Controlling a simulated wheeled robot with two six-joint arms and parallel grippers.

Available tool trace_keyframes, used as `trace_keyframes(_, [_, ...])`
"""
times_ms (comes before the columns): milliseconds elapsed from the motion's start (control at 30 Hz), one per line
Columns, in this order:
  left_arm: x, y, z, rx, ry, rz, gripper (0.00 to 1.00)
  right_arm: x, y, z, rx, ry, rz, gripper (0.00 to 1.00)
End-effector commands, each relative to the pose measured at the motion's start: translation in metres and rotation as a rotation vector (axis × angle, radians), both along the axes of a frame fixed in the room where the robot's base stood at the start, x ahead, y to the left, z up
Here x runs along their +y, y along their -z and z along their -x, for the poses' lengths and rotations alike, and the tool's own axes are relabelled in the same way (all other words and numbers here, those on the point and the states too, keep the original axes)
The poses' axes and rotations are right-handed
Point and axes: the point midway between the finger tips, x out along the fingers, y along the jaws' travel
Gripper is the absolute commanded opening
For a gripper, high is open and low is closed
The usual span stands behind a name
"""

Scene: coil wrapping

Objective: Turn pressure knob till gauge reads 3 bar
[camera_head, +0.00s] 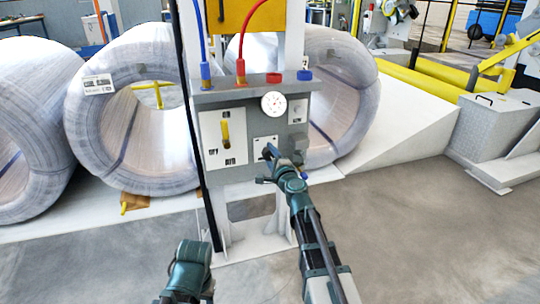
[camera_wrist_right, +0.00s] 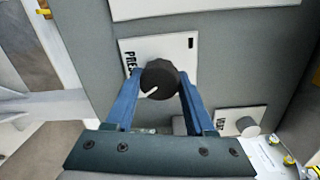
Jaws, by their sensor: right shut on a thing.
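The pressure knob (camera_wrist_right: 160,80) is black and round with a white pointer line. It sits on a white plate (camera_wrist_right: 128,50) marked "PRES". In the right wrist view my right gripper (camera_wrist_right: 160,90) has its blue fingers on both sides of the knob, shut on it. In the head view my right gripper (camera_head: 270,154) is at the grey panel and hides most of the knob. The gauge (camera_head: 273,104) is a round white dial above it; its needle is too small to read. Of my left arm a dark green part (camera_head: 188,268) shows at the bottom; its fingers are not visible.
The grey control panel (camera_head: 237,98) has a yellow lever (camera_head: 226,128) on the left and red and blue hoses on top. A second knob (camera_wrist_right: 247,126) sits on another plate close to my right fingers. Large wrapped coils (camera_head: 130,110) stand behind.

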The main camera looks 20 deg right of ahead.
Motion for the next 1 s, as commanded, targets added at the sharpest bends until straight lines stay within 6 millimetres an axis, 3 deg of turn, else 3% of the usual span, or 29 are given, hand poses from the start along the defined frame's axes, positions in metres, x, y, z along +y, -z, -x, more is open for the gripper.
trace_keyframes(400, [0.0, -0.0017, 0.0, 0.0, 0.0, 0.0, 0.5, 0.0007, -0.0003, 0.0008, -0.006, -0.001, 0.179, 0.0])
trace_keyframes(967, [0.0, -0.0018, 0.0, 0.0, 0.0, 0.0, 0.5, 0.0008, -0.0002, 0.0011, -0.007, -0.001, 0.204, 0.0])
trace_keyframes(1000, [0.0, -0.0018, 0.0, 0.0, 0.0, 0.0, 0.5, 0.0008, -0.0002, 0.0011, -0.007, -0.001, 0.204, 0.61])
